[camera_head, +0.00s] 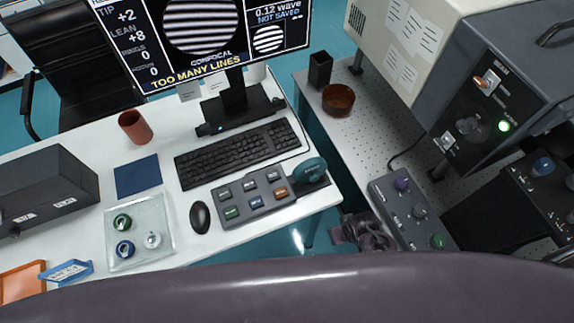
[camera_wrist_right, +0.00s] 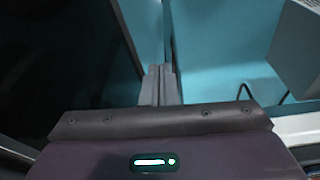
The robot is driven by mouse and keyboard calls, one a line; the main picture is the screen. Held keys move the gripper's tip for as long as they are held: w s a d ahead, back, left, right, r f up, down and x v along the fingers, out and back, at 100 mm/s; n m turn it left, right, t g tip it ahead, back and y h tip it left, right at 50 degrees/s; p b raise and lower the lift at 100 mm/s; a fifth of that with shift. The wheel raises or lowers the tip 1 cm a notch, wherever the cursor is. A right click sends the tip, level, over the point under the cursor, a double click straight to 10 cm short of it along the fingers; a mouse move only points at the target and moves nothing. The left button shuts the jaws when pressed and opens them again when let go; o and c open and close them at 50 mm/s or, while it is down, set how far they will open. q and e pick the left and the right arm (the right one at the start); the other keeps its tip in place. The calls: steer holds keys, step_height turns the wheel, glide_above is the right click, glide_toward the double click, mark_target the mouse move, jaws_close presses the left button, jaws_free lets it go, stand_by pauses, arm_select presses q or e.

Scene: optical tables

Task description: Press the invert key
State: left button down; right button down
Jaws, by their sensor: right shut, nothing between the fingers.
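The grey key panel (camera_head: 228,213) lies on the white desk in the head view, with several grey, green, blue and orange keys. The key labels are too small to read, so I cannot tell which one is the invert key. My right gripper shows in the right wrist view (camera_wrist_right: 160,85), its two grey fingers together and empty. A dark purple part of my arm shows low in the head view, right of the desk edge and apart from the panel. My left gripper is in neither view.
A teal-knobbed device (camera_head: 308,171) stands at the panel's right end. A black mouse (camera_head: 200,217) and keyboard (camera_head: 238,152) lie close by. The monitor (camera_head: 205,35) reads "TOO MANY LINES". A control box (camera_head: 412,212) stands right of the gap beside the desk.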

steer(key=w+a+r+n+t+y+p, duration=0.1)
steer(key=w+a+r+n+t+p, duration=0.3)
steer(key=r, duration=0.8)
steer(key=w+a+r+g+b, duration=0.15)
steer(key=w+r, duration=0.35)
steer(key=r, duration=0.7)
steer(key=w+a+r+n+t+y+p, duration=0.1)
steer(key=w+a+r+n+t+y, duration=0.2)
steer(key=a, duration=0.4)
steer(key=n+g+y, duration=0.3)
steer(key=n+y, duration=0.1)
steer(key=n, duration=0.8)
glide_above(277, 176)
step_height(277, 176, down, 7)
steer(key=shift+f, duration=0.15)
step_height(277, 176, down, 8)
steer(key=b, duration=0.6)
steer(key=shift+b, duration=0.3)
steer(key=shift+f, duration=0.4)
